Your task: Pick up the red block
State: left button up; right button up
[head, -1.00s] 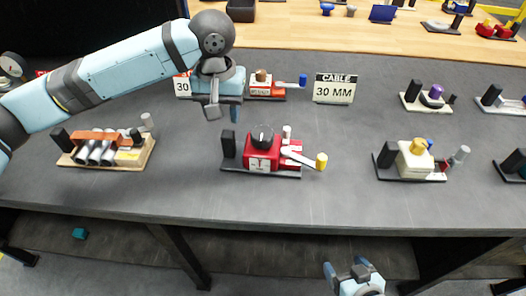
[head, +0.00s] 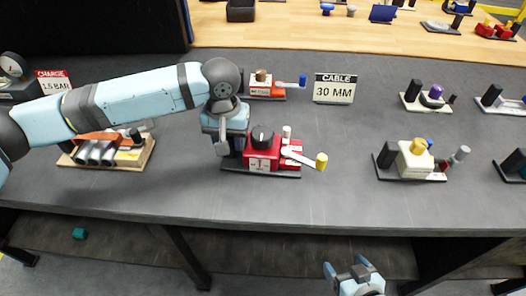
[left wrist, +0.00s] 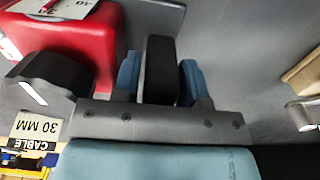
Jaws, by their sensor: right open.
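The red block (head: 262,155) is the body of a device on a dark base plate, with a black knob (head: 262,137) on top and a lever with a yellow tip (head: 321,160) at its right. In the left wrist view the red block (left wrist: 75,45) is at upper left. My left gripper (head: 232,150) is at the device's left end. Its blue fingers (left wrist: 160,72) stand on either side of the black upright post, with narrow gaps showing, so it looks open. In the head view the gripper mostly hides this post. My right gripper (head: 350,270) is open and empty, low in front of the bench.
A cable sign (head: 334,89) and an orange-and-white device (head: 268,86) stand behind. A cream device (head: 415,160) stands to the right. A wooden-based fixture with grey cylinders (head: 105,152) is at left, partly behind my left arm. Bare bench lies along the front edge.

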pick_arm(q)
grip_shut()
jog(key=shift+r, duration=0.1)
jog(key=shift+r, duration=0.1)
notch_tip(320, 180, up, 8)
jog(key=shift+r, duration=0.2)
jog(key=shift+f, duration=3.95)
